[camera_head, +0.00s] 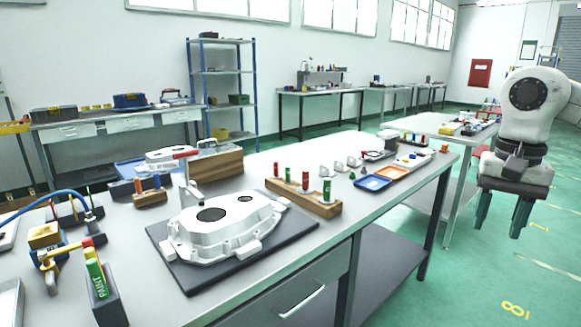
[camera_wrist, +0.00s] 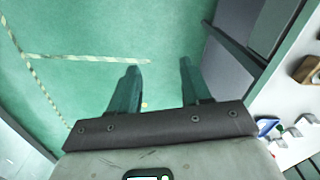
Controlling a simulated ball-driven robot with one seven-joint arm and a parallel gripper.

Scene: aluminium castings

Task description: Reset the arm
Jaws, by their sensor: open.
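My gripper (camera_head: 498,214) hangs at the right of the head view, to the right of the workbench and over the green floor. Its two dark green fingers point down and stand apart, with nothing between them. In the wrist view the fingers (camera_wrist: 158,88) are also spread and empty, with floor behind them. The upper part of my arm is cut off by the right edge of the head view.
A second bench (camera_head: 447,122) stands behind. Floor below my gripper is clear.

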